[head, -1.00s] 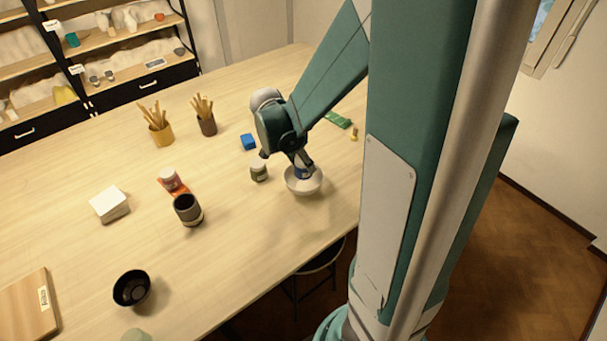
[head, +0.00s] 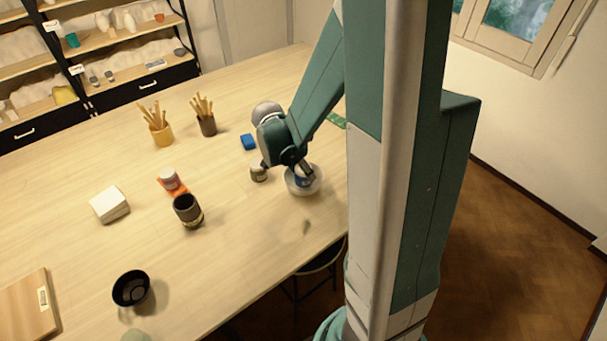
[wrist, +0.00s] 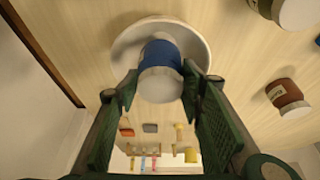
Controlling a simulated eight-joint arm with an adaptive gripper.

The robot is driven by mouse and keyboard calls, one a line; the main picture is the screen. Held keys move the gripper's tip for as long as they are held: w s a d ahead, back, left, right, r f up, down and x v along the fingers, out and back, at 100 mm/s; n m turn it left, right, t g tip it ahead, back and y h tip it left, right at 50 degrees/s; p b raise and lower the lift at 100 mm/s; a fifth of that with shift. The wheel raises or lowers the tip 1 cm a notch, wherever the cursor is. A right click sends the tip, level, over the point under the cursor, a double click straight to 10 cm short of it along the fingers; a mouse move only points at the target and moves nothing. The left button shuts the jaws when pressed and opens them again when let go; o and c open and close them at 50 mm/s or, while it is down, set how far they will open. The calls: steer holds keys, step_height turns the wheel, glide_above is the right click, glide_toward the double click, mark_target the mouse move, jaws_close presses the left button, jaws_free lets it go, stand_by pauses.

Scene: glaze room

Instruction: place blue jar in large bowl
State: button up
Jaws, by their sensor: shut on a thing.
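The blue jar (head: 302,182) has a blue band and a pale lid, and sits low inside the white large bowl (head: 317,187) near the table's right edge. My gripper (head: 290,167) reaches down over the bowl and is shut on the jar. In the wrist view, the jar (wrist: 160,58) stands between the two fingers of my gripper (wrist: 160,88), with the bowl's rim (wrist: 124,50) around and behind it. I cannot tell whether the jar's base touches the bowl.
A small olive jar (head: 258,174) stands close to the bowl's left. The table in front of the large bowl is clear.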

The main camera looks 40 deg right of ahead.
steer(key=shift+f, duration=1.1)
steer(key=shift+f, duration=0.15)
steer(key=o, duration=0.8)
steer(key=shift+c, duration=0.2)
steer(key=shift+r, duration=0.2)
steer(key=v, duration=1.2)
steer(key=shift+p, duration=0.3)
steer(key=shift+a, duration=0.1)
